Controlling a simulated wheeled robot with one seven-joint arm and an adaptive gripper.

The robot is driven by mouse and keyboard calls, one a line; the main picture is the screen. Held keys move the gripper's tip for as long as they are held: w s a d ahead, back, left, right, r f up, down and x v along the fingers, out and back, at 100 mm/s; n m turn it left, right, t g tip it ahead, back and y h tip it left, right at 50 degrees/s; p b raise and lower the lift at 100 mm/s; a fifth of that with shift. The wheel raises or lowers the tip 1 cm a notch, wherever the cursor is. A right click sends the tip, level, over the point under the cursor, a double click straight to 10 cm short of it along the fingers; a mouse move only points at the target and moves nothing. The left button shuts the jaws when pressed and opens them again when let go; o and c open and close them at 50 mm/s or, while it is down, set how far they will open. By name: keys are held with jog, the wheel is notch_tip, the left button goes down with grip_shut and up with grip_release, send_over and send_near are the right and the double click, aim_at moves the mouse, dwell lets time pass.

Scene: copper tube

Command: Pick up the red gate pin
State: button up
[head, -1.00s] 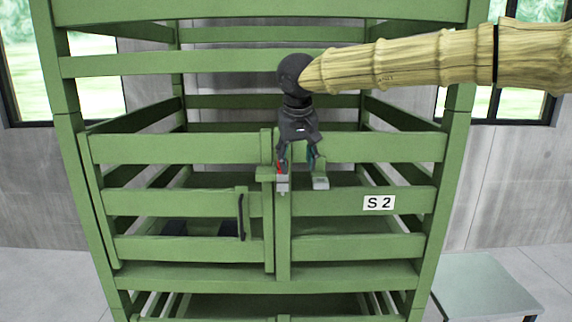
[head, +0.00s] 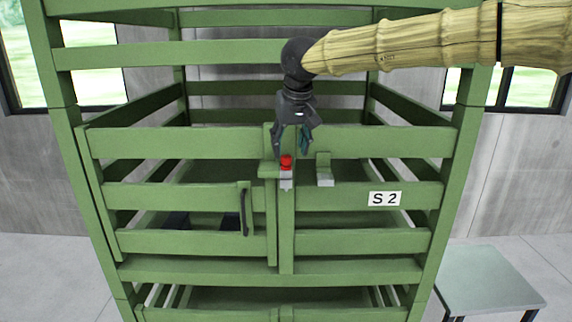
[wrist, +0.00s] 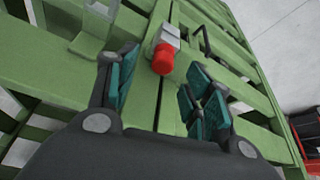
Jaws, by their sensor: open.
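The red gate pin (head: 286,162) stands in a grey holder (head: 286,180) at the middle of the green gate, where the two gate halves meet. In the wrist view the red pin (wrist: 163,59) lies ahead of the fingers, roughly between their lines. My gripper (head: 292,150) is open and empty, just above the pin in the head view. Its two fingers with teal pads also show in the wrist view (wrist: 158,98). I cannot see contact between the fingers and the pin.
A second grey bracket (head: 325,178) sits just right of the pin. A black handle (head: 243,212) is on the left gate half. An "S 2" label (head: 384,198) is on the right. A pale table (head: 490,280) stands at lower right.

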aim_at(287, 156)
jog(key=shift+a+p+x, duration=0.2)
jog(key=shift+p+x, duration=0.8)
jog(key=shift+x, duration=1.3)
jog(key=shift+s, duration=0.1)
grip_shut()
